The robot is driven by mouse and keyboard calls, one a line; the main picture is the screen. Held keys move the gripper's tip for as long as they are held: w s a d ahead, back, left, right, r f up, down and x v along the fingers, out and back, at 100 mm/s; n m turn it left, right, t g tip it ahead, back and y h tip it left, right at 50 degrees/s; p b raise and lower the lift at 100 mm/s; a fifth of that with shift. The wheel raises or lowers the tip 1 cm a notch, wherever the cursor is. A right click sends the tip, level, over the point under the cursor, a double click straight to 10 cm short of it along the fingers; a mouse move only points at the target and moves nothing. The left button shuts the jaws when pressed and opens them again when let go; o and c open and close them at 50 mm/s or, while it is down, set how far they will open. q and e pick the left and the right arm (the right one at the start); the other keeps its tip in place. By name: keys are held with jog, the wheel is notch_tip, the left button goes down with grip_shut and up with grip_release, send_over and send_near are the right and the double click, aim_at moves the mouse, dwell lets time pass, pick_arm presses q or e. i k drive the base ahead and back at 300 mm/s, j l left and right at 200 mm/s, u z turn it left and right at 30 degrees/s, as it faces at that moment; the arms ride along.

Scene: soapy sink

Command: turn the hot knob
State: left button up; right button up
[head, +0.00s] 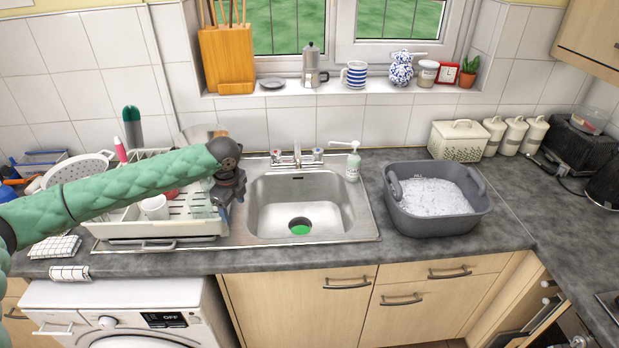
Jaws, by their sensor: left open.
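The tap (297,155) stands behind the steel sink, with a knob on each side. The hot knob (277,156), on the left, seems to carry a small reddish mark. The other knob (318,155), on the right, looks bluish. My left arm, in a green quilted sleeve, reaches in from the left over the dish rack. My left gripper (223,210) points down over the rack's right end, left of the basin and apart from the hot knob. It is open, and I see nothing held in it. My right gripper is out of view.
The sink basin (300,208) holds only a green drain piece (300,227). A dish rack (150,228) with dishes lies under my left arm. A soap dispenser (353,160) stands right of the tap, and a grey tub (437,222) of suds further right.

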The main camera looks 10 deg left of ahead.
aim_at(276, 155)
jog(key=i, duration=1.5)
